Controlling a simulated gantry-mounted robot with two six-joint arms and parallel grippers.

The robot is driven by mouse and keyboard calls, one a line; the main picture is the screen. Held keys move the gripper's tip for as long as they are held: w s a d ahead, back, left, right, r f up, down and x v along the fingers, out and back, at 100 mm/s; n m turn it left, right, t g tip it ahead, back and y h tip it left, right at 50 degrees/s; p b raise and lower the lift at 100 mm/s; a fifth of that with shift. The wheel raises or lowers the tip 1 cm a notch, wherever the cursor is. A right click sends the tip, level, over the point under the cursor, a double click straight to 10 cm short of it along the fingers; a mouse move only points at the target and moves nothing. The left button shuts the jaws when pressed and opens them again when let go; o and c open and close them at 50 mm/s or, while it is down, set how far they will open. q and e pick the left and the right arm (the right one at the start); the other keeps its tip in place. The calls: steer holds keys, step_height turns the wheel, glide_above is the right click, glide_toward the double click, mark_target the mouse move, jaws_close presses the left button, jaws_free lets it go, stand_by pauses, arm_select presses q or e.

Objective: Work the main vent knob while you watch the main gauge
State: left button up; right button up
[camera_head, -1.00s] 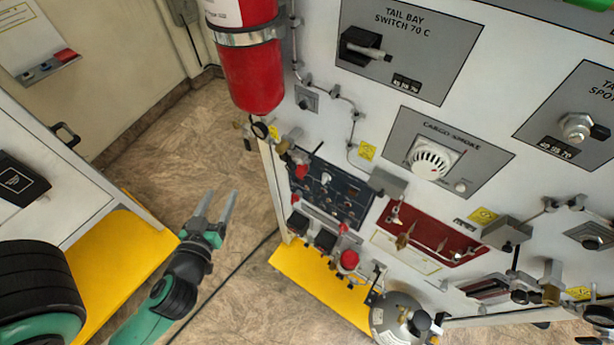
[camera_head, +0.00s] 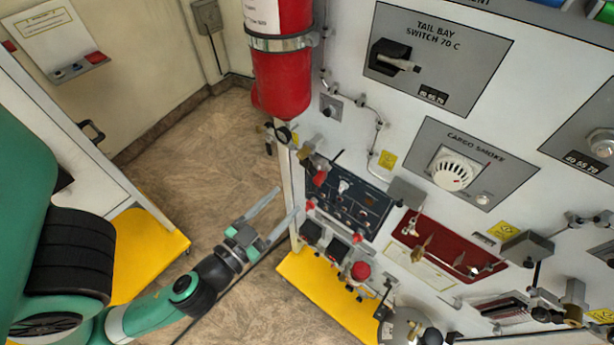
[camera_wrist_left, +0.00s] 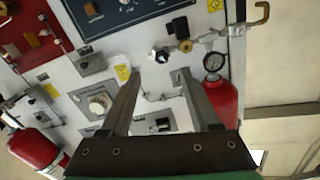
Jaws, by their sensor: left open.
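My left gripper (camera_head: 286,201) is open and empty, in front of the lower left edge of the panel wall. In the left wrist view its fingers (camera_wrist_left: 158,74) are spread with nothing between the tips. A round gauge (camera_head: 283,134) sits below the red cylinder, and a dial gauge (camera_wrist_left: 213,62) also shows in the left wrist view right of the fingers. A small dark knob (camera_wrist_left: 161,56) on a brass fitting lies just beyond the fingertips there. No label shows which is the main vent knob or main gauge.
A red cylinder (camera_head: 281,75) hangs above the gripper. A dark blue control panel (camera_head: 345,197) and a red valve panel (camera_head: 447,247) are to its right. Yellow platforms (camera_head: 330,302) stand below. The floor (camera_head: 190,150) behind the gripper is clear.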

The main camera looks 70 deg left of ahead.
mark_target(309, 174)
arm_select(q)
steer(key=w+a+p, duration=0.1)
steer(key=w, duration=0.1)
steer(key=w+a+r+p, duration=0.1)
steer(key=w+a+p, duration=0.1)
steer(key=shift+r+p, duration=0.2)
steer(key=shift+p, duration=0.1)
steer(key=x, duration=0.1)
steer(key=p+x, duration=0.1)
steer(key=x, duration=0.1)
steer(key=shift+w+a+f+p, duration=0.2)
steer(key=shift+w+f+p, duration=0.15)
steer(key=shift+w+a+f, duration=0.15)
steer(key=shift+w, duration=0.05)
jaws_close()
